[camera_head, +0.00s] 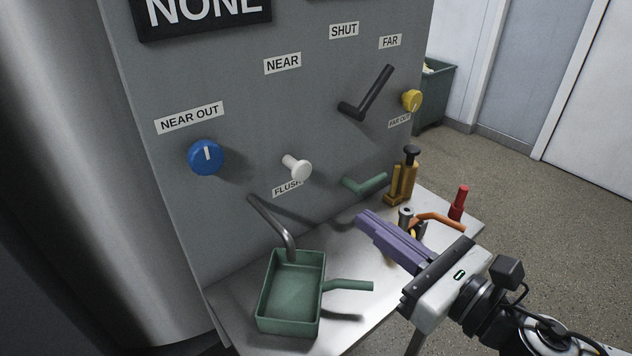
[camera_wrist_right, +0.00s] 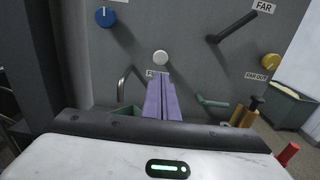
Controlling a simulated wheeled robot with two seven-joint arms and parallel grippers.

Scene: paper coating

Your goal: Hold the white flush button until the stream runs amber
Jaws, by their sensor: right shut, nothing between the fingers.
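The white flush button (camera_head: 297,167) sticks out of the grey panel above its FLUSH label. It also shows in the right wrist view (camera_wrist_right: 160,58), just beyond my fingertips. My right gripper (camera_head: 366,218) has purple fingers that are shut and empty. In the head view it is to the right of the button and lower, apart from it. A bent metal spout (camera_head: 272,222) comes out of the panel below the button, over a green tray with a handle (camera_head: 323,286). No stream shows at the spout. My left gripper is not in view.
The panel has a blue knob (camera_head: 205,157), a black lever (camera_head: 368,94), a yellow knob (camera_head: 412,100) and a NONE sign (camera_head: 203,12). On the shelf (camera_head: 355,330) stand a yellow-brown tool (camera_head: 401,184) and a red object (camera_head: 459,203). A green bin (camera_head: 437,92) is behind.

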